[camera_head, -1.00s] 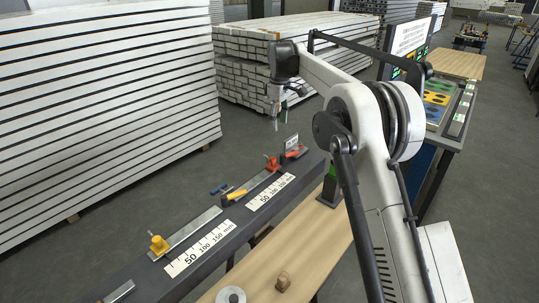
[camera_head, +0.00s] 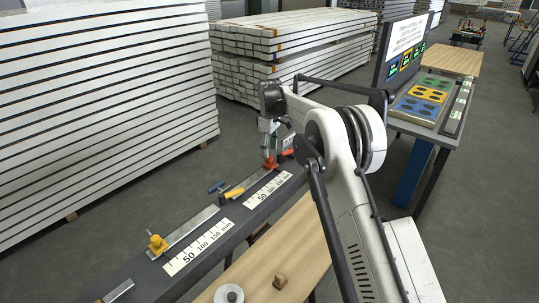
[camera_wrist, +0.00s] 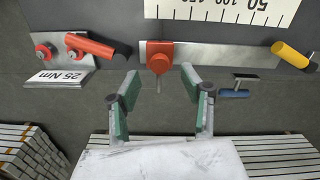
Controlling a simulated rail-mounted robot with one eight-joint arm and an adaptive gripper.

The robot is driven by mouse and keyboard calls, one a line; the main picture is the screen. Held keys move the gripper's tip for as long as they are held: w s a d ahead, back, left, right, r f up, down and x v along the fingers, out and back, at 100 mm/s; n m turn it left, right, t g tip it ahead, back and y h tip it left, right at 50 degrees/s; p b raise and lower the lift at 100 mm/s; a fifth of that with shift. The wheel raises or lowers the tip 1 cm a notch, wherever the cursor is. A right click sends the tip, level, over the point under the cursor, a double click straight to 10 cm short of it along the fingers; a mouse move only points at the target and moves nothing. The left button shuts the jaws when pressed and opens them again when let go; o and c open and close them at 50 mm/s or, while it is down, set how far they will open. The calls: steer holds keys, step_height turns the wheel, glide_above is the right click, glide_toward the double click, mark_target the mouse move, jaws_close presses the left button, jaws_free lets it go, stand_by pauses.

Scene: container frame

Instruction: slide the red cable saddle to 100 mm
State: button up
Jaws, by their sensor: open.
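The red cable saddle (camera_wrist: 159,60) sits on a flat metal rail (camera_wrist: 215,55), near its left end in the wrist view. A white scale plate (camera_wrist: 225,10) runs alongside the rail, and the saddle is near the plate's high-number end, past the middle. The head view also shows the red saddle (camera_head: 270,163) at the far end of its rail. My gripper (camera_wrist: 160,78) is open, with a green-padded fingertip on either side of the saddle's near edge. In the head view my gripper (camera_head: 268,148) is directly above the saddle. Contact cannot be told.
A red-handled tool (camera_wrist: 95,46) and a "25 Nm" plate (camera_wrist: 62,78) lie left of the saddle. A yellow-handled tool (camera_wrist: 290,54) and a blue-handled tool (camera_wrist: 235,92) lie right. A yellow saddle (camera_head: 157,244) sits on another rail (camera_head: 190,230).

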mark_target(270, 156)
steer(key=shift+f, duration=1.6)
jaws_close()
